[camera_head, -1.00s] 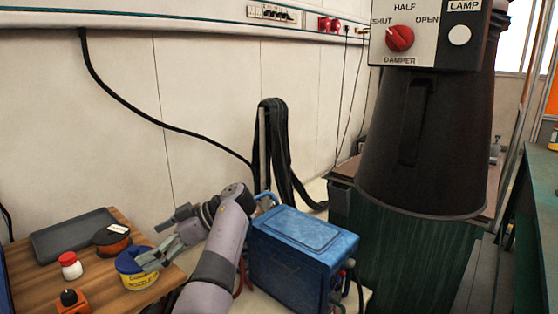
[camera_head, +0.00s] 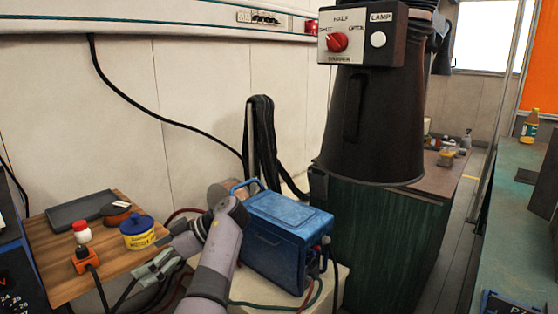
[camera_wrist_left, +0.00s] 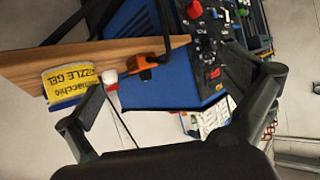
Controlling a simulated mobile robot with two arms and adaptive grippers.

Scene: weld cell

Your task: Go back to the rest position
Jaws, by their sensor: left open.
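My left gripper (camera_head: 155,270) is open and empty in the head view, low and just right of the wooden shelf's (camera_head: 72,278) edge. It is apart from the yellow tub with a blue lid (camera_head: 142,240), which stands upright near that edge. In the left wrist view my left gripper's spread fingers (camera_wrist_left: 170,105) have nothing held between them. The tub (camera_wrist_left: 72,83) shows there at the left, with the wooden board (camera_wrist_left: 130,48) edge-on. My right gripper is not in view.
A blue case (camera_head: 280,240) stands right of my left arm. A dark flat slab (camera_head: 80,210), a red-capped white jar (camera_head: 82,232) and an orange block (camera_head: 86,260) are on the shelf. Cables hang near my gripper. A black hood (camera_head: 375,130) stands right.

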